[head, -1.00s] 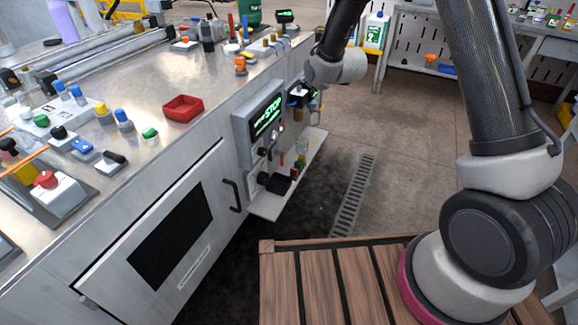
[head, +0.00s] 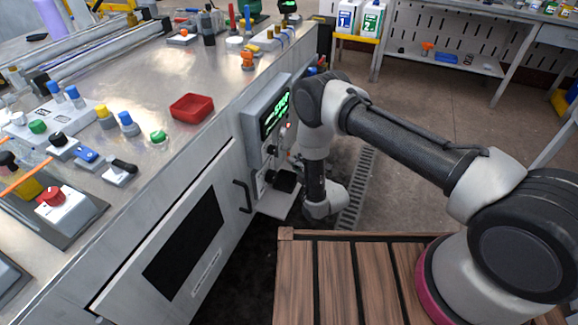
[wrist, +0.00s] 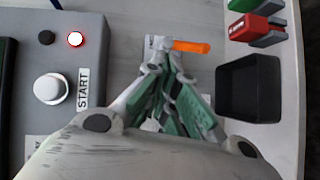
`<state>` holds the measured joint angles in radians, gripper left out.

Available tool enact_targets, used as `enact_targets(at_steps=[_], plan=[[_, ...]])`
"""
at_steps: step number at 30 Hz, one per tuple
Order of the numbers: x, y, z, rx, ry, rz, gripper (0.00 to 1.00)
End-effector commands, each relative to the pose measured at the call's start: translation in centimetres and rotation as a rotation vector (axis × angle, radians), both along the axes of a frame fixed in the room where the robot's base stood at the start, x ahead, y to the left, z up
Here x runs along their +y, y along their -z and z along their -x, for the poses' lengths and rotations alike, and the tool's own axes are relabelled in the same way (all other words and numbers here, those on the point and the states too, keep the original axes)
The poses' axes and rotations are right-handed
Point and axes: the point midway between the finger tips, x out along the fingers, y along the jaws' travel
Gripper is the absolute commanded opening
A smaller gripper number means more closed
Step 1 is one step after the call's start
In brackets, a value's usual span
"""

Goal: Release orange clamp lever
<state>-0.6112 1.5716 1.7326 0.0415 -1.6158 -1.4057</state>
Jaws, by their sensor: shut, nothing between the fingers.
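The orange clamp lever (wrist: 190,46) shows in the wrist view, just beyond my fingertips. It points to the right from a small pale mount on a light grey surface. My gripper (wrist: 168,62) has its green-sided fingers together and empty. The fingertips overlap the mount end of the lever in the picture; I cannot tell if they touch it. The lower part of the mount is hidden behind the fingers. In the head view my gripper and this lever are hidden behind my arm.
A black bin (wrist: 249,88) and red-handled tool (wrist: 256,27) lie right. In the head view, a display panel (head: 268,112) sits beside my arm.

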Motion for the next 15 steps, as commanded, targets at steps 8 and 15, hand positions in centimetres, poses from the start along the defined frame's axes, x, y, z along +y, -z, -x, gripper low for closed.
enact_targets(at_steps=[8,15], plan=[[-1.2,5.9,7.1,-0.153,-0.064,0.056,0.0],[-1.6,6.7,8.5,-0.189,-0.074,0.065,0.0]])
